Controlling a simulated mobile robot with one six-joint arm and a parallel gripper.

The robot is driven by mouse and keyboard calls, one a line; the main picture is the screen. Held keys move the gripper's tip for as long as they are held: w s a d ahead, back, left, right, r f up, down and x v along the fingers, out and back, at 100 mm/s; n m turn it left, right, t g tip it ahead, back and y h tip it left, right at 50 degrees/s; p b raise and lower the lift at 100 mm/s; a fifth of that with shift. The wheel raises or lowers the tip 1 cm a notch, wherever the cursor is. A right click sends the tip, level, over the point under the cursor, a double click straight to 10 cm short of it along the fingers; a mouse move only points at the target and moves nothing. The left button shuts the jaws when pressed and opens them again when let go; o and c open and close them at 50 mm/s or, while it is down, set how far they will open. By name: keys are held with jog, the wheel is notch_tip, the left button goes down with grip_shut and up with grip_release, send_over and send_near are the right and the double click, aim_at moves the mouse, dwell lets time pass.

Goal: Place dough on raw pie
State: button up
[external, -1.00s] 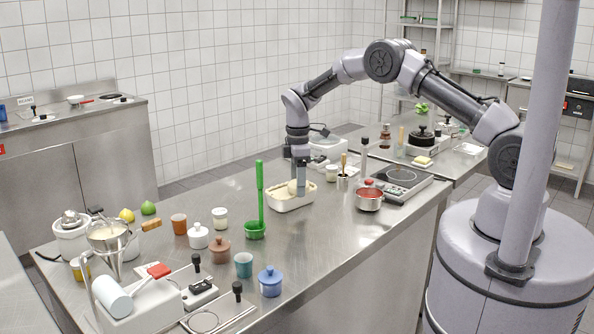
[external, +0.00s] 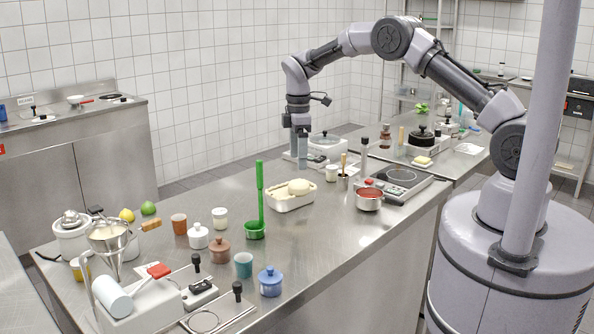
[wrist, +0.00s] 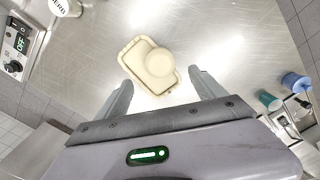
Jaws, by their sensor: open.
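The raw pie (external: 279,203) is a pale rectangular dish on the steel counter, near its middle. The round, cream-coloured dough (external: 299,187) rests on top of it, toward one end. In the wrist view the dough (wrist: 159,62) sits on the raw pie (wrist: 137,50), toward one side of it and inside its outline on most sides. My gripper (external: 297,164) is open and empty, raised above and behind the dish in the external view. In the wrist view its two fingers (wrist: 160,92) are spread, with the dish beyond them and apart from them.
A green ladle (external: 260,195) stands upright left of the dish. A pot of red sauce (external: 369,200) and a hot plate (external: 400,177) are to the right. Cups and lidded jars (external: 219,249) crowd the front left. The counter in front of the dish is clear.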

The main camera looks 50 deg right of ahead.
jog(key=s+a+r+m+t, duration=0.1)
jog(key=s+r+m, duration=0.2)
jog(key=s+r, duration=0.5)
jog(key=s+a+r+m+t, duration=0.1)
jog(key=s+r+m, duration=0.25)
jog(key=r, duration=0.95)
jog(key=s+a+r+m+t+y, duration=0.1)
jog(key=s+r+m, duration=0.1)
jog(key=s, duration=0.5)
jog(key=s+a+r+m+t, duration=0.1)
jog(key=s+r+m, duration=0.1)
jog(key=s, duration=0.6)
jog(key=s+f+m+t+y, duration=0.1)
jog(key=s+f+m, duration=0.3)
jog(key=s, duration=0.6)
jog(key=shift+s+a+m+t, duration=0.4)
jog(key=shift+m, duration=0.15)
